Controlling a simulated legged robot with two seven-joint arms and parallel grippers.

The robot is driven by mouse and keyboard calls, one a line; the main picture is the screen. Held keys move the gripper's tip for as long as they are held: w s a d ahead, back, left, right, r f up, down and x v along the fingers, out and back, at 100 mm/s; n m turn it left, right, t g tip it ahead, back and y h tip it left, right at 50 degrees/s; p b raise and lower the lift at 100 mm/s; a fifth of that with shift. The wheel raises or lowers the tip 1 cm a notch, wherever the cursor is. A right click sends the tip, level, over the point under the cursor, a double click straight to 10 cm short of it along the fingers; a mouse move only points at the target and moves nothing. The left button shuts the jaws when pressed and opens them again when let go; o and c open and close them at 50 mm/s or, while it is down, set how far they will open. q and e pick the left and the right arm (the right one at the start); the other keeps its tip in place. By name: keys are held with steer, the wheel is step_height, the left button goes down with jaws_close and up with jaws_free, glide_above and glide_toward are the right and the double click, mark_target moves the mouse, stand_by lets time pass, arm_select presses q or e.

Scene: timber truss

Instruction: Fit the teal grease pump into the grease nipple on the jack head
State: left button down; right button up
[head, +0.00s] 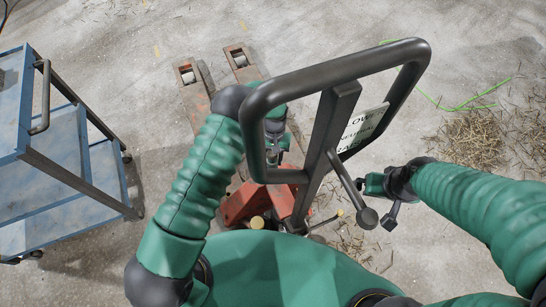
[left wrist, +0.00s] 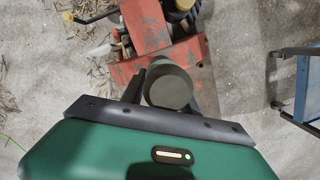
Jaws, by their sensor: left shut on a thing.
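My left gripper (head: 280,150) is behind the black handle loop in the head view, above the red jack head (head: 248,204). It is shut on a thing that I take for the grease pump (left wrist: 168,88). In the left wrist view only its round, dull grey end shows between the dark fingers; no teal shows. The red jack head (left wrist: 150,32) lies beyond it. I cannot make out the grease nipple or whether the pump touches it. My right gripper (head: 377,186) is to the right of the handle, apart from the jack head; its jaws are unclear.
The black handle loop (head: 408,62) of the pallet jack rises close to my left arm. Its forks (head: 193,75) extend toward the back. A blue cart (head: 85,170) stands at the left. Straw (head: 470,140) and a green cord (head: 470,103) lie on the concrete floor at the right.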

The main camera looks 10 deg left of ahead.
arm_select(q)
steer(key=shift+f, duration=0.3)
steer(key=c, duration=0.8)
jaws_free()
steer(key=shift+c, duration=0.2)
